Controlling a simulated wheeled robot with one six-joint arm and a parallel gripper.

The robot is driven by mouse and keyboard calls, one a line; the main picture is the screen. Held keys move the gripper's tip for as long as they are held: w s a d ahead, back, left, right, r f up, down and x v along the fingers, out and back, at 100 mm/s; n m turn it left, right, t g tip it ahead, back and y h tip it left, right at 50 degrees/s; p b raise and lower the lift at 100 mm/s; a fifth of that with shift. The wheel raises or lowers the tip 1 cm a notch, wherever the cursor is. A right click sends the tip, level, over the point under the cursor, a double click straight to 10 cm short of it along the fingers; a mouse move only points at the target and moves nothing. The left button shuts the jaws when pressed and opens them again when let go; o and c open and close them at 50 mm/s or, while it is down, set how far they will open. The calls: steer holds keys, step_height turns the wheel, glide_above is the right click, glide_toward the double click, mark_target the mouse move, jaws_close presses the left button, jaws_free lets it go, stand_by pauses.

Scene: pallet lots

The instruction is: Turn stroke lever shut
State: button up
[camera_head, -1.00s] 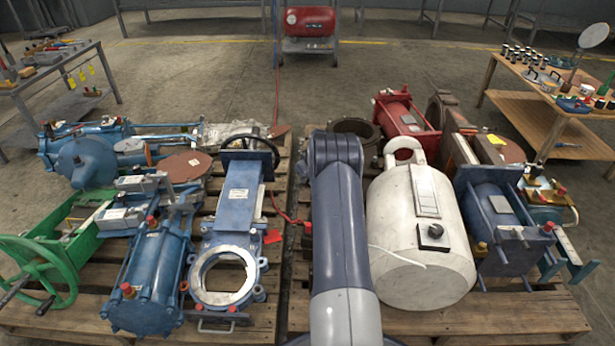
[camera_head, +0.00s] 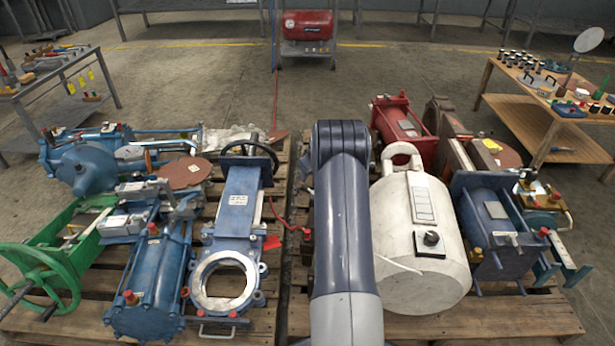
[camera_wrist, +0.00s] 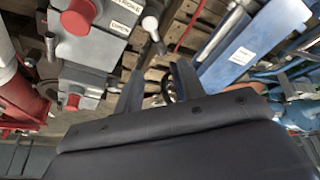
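My gripper (camera_wrist: 160,68) shows in the wrist view with its two dark fingers apart and nothing seen between them. A grey lever with a rounded end (camera_wrist: 150,24) lies just beyond the fingertips, apart from them; it may be the stroke lever, but I cannot read a label on it. A grey box (camera_wrist: 88,50) with red knobs and a white label is to the left of it. In the head view my arm fills the middle and hides my gripper and what lies behind it.
Blue valve (camera_head: 235,200) with a round opening stands on the left pallet, with a green handwheel (camera_head: 40,275) at far left. A white cylinder (camera_head: 415,265) with a black knob stands close right of my arm. Side tables hold small items.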

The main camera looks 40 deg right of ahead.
mark_target(305, 185)
steer(key=shift+p+v, duration=0.4)
steer(key=shift+v, duration=1.45)
steer(key=shift+f, duration=0.1)
steer(key=b+x, duration=0.4)
steer(key=x, duration=0.7)
steer(key=shift+s, duration=0.1)
steer(key=shift+a, duration=0.1)
steer(key=shift+r, duration=0.25)
